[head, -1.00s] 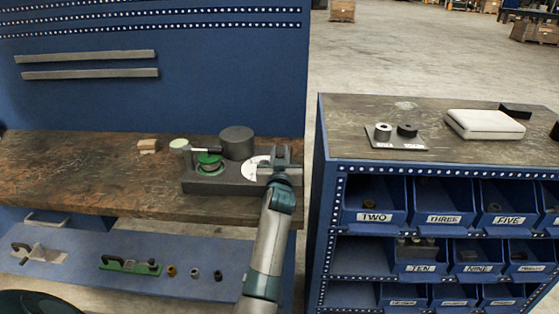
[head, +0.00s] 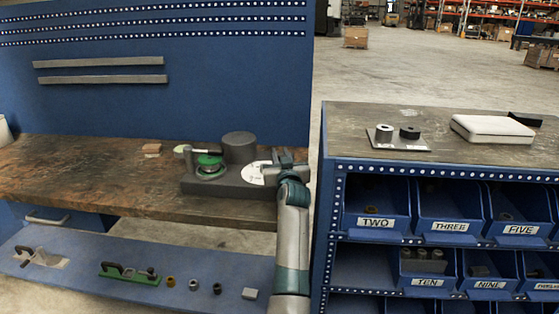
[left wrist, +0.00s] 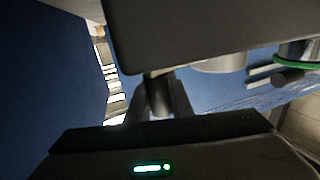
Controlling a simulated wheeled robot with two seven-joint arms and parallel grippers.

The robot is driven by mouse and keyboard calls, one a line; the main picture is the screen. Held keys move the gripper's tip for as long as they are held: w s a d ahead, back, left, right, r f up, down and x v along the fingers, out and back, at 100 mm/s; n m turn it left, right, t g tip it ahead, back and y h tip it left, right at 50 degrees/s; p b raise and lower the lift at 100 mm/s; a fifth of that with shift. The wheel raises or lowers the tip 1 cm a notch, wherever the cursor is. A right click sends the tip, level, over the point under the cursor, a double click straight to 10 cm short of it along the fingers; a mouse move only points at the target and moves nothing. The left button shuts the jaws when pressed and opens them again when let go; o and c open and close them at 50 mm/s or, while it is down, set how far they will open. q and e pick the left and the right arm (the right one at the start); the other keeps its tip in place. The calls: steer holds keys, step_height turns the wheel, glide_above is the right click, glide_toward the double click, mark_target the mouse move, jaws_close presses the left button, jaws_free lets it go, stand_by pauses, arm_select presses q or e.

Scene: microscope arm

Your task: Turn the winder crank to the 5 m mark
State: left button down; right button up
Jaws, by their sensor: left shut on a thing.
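The winder (head: 215,188) is a dark grey base on the wooden bench. It carries a green spool (head: 209,163), a tall grey cylinder (head: 239,148) and a white marked dial (head: 254,173) at its right end. My left gripper (head: 287,158) is at the right end of the winder, over the dial's right side, and is shut on the crank. The crank is mostly hidden by the gripper. The dial's marks are too small to read. In the left wrist view, dark fingers (left wrist: 163,95) show below a large dark surface, with green at the right edge. My right gripper is not in view.
A blue bin rack (head: 345,172) stands close to the right of my left arm, with a plate of two cylinders (head: 398,143) and a white case (head: 491,129) on top. A small wooden block (head: 152,148) lies left of the winder.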

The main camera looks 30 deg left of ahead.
arm_select(q)
steer(key=shift+r, duration=0.1)
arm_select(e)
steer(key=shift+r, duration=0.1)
arm_select(q)
steer(key=c, duration=1.6)
jaws_free()
steer(key=shift+o, duration=0.2)
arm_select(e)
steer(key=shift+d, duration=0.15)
